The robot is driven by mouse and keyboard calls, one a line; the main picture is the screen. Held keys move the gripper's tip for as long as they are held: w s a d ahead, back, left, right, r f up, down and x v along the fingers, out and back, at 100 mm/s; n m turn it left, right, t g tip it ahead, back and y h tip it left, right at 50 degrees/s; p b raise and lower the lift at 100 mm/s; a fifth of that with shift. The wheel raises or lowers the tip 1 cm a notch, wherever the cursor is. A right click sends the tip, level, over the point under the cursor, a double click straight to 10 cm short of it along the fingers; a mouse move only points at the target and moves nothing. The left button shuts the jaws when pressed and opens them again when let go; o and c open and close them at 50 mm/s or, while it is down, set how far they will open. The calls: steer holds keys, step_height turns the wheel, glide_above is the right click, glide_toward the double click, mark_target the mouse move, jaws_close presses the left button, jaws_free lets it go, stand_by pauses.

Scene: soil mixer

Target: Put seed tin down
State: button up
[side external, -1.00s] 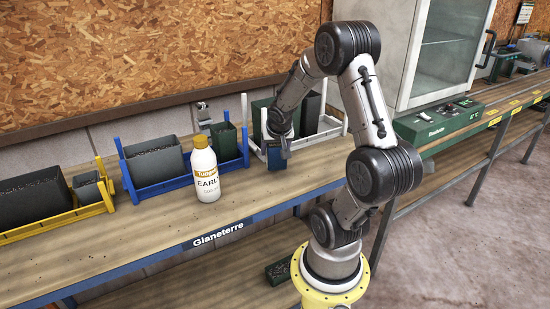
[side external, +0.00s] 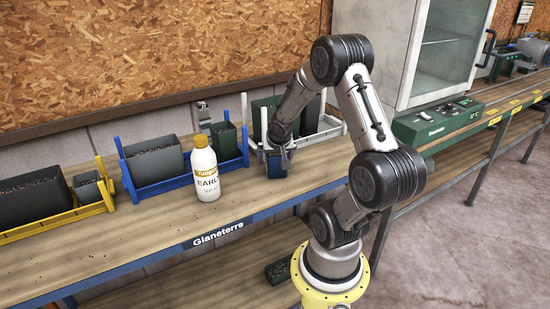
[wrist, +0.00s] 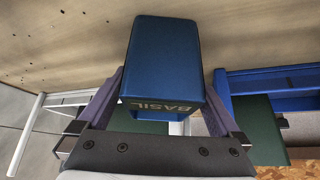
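The seed tin (side external: 277,166) is a small dark blue box. In the wrist view the tin (wrist: 165,60) shows the word BASIL and lies between my two fingers. My gripper (side external: 280,150) is shut on it, with a finger along each side. In the side view the tin is upright, low over the wooden bench (side external: 240,193), in front of the white rack. I cannot tell whether its base touches the bench. My wrist hides part of the rack behind it.
A white bottle with a yellow cap (side external: 204,172) stands to the left. Behind it is a blue rack (side external: 180,182) with dark pots. The white rack (side external: 325,132) holds dark green containers. A yellow rack (side external: 50,226) is far left. Bare bench lies around the tin's front.

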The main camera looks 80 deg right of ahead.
steer(key=shift+a+r, duration=0.1)
steer(key=shift+r, duration=0.4)
steer(key=v, duration=1)
steer(key=w+a+r+n+t+y, duration=0.1)
steer(key=a+r+n, duration=0.2)
steer(key=a, duration=0.4)
steer(key=w+a+r+n+t+y, duration=0.1)
steer(key=w+a+r+n, duration=0.15)
steer(key=a, duration=0.35)
steer(key=s+a+r+n+y, duration=0.1)
steer(key=s+a+n+y, duration=0.1)
steer(key=a, duration=0.5)
steer(key=s+a+n+t+y, duration=0.1)
steer(key=s+a+n+y, duration=0.1)
steer(key=a+n, duration=0.4)
steer(key=shift+s+a+r, duration=0.4)
steer(key=shift+s+a, duration=0.2)
steer(key=shift+s, duration=0.3)
